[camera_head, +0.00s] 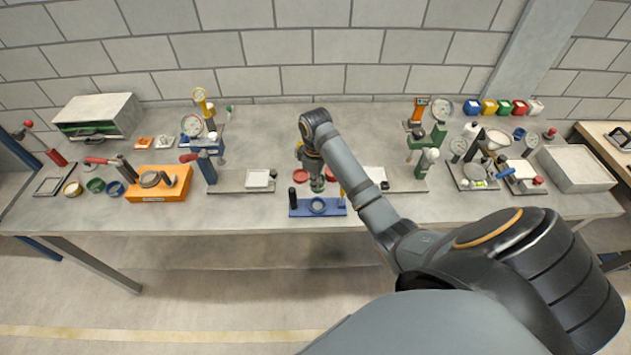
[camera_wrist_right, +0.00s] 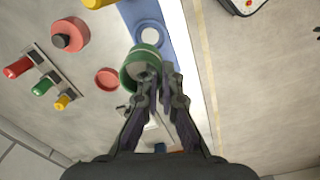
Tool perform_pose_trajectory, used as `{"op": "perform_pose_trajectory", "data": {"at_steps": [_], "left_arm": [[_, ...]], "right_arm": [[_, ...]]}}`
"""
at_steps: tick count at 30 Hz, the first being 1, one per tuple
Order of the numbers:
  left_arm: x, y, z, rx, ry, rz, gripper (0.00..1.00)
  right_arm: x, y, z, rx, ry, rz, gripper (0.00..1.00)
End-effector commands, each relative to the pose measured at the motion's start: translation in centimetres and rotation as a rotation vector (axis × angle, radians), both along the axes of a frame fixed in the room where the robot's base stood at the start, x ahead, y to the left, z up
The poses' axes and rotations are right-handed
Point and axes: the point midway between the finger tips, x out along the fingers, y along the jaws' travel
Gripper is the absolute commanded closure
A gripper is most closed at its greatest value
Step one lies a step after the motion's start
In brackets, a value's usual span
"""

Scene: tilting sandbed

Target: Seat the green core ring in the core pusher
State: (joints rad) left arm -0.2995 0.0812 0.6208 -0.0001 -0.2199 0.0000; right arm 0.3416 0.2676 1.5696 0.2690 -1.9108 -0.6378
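The green core ring (camera_wrist_right: 128,80) is a short hollow green cylinder. In the right wrist view my right gripper (camera_wrist_right: 157,73) has its fingers close together at the ring's near wall and appears to pinch it. In the head view the right gripper (camera_head: 316,178) points down, with the green ring (camera_head: 317,187) at its tips, mostly hidden. The core pusher appears to be the blue base with a round seat (camera_head: 295,209), just in front of the ring; its seat also shows in the wrist view (camera_wrist_right: 150,37). The ring looks apart from the seat. My left gripper is out of view.
Another green ring (camera_head: 96,185) lies far left beside an orange fixture (camera_head: 145,193). The table's front edge is close.

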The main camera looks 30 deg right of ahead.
Motion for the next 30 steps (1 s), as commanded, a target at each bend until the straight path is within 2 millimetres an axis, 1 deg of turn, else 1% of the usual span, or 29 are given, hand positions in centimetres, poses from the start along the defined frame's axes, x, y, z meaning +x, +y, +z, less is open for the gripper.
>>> {"op": "perform_pose_trajectory", "data": {"at_steps": [30], "left_arm": [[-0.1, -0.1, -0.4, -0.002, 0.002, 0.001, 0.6]], "right_arm": [[0.0, 0.0, -1.3, 0.0, 0.001, 0.0, 1.0]]}}
